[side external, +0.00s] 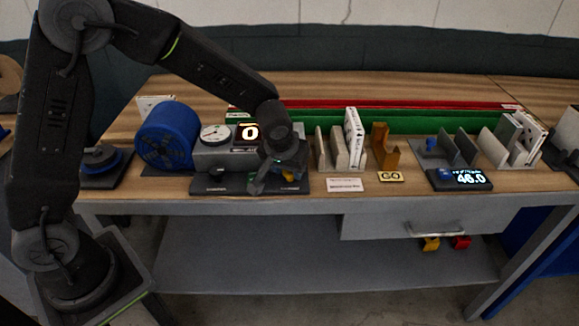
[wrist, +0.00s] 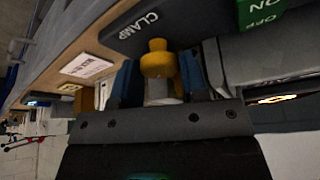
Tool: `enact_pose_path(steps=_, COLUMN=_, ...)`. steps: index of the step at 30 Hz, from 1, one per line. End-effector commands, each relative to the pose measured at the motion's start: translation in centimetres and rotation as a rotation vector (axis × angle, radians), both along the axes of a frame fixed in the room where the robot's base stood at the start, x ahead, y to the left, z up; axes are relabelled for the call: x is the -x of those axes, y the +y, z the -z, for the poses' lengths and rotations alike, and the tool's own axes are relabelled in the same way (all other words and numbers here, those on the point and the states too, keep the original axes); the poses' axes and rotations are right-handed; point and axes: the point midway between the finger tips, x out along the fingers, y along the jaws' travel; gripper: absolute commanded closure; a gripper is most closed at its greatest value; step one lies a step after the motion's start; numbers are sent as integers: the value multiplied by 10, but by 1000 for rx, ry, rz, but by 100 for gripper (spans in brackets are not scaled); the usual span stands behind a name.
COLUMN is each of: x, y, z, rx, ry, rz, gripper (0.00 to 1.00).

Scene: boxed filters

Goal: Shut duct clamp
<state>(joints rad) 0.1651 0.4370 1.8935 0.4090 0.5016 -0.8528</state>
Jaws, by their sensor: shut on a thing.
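The duct clamp has a yellow knob (wrist: 157,62) beside a dark plate (wrist: 190,20) lettered CLAMP in the wrist view. My gripper (wrist: 160,82) has its blue-padded fingers on both sides of the knob's stem and is shut on it. In the side view my gripper (side external: 270,182) is low at the front right of the grey duct unit (side external: 209,156), and a bit of the yellow knob (side external: 289,177) shows beside it. The gripper hides most of the clamp there, so I cannot tell whether the clamp is open or shut.
A blue fan (side external: 166,137), a round gauge (side external: 215,134) and a display reading 0 (side external: 250,133) stand left of my gripper. Filter slots (side external: 338,150) and a GO gauge (side external: 390,177) stand to the right. A green ON/OFF switch (wrist: 262,14) is close to the clamp.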

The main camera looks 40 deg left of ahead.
Motion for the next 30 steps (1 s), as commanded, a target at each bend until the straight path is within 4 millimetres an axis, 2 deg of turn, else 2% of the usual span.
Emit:
enact_pose_path(steps=8, x=0, y=1, z=0, rx=-1, ry=-1, rz=90, gripper=84)
enact_pose_path(steps=22, x=0, y=1, z=0, rx=-1, ry=-1, rz=105, gripper=84)
enact_pose_path(steps=23, x=0, y=1, z=0, rx=0, ry=-1, rz=104, gripper=58)
enact_pose_path(steps=30, x=0, y=1, z=0, rx=0, ry=0, rz=104, gripper=36)
